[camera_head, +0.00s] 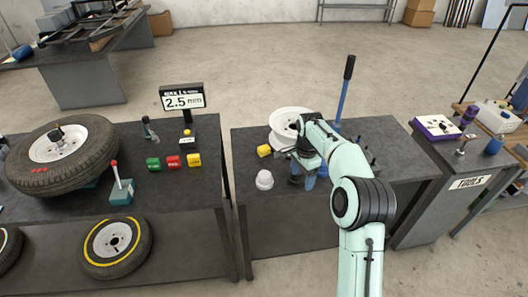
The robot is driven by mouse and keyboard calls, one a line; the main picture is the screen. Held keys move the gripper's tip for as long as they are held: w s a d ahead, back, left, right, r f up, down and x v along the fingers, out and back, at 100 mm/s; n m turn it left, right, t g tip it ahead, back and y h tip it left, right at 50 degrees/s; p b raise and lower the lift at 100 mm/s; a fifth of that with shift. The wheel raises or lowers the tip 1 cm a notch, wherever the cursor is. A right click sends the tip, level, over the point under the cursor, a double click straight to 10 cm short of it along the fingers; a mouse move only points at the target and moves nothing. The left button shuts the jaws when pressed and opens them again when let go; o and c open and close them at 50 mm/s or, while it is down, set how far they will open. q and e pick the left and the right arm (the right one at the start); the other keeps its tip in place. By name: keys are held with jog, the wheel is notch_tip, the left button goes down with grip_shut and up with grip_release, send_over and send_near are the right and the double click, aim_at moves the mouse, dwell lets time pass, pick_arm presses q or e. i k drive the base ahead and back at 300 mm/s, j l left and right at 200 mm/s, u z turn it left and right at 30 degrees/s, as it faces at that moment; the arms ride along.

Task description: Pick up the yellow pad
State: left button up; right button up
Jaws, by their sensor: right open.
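A small yellow block (264,151), which looks like the yellow pad, lies on the middle dark table, left of the white rim. Another yellow block (194,160) with lettering sits on the left table beside a red block (173,162) and a green block (153,164). My right gripper (290,154) is low over the middle table, just right of the small yellow block and in front of the rim. It is open and appears apart from the block. Its fingertips are small and partly hidden by my arm. My left gripper is out of view.
A white wheel rim (287,120), a white cup-shaped part (264,180) and a tall blue lever (344,90) stand close to my right gripper. A large tyre (90,165) lies on the left table. A gap separates the left and middle tables.

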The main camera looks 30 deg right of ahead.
aim_at(264, 150)
jog(key=i, duration=1)
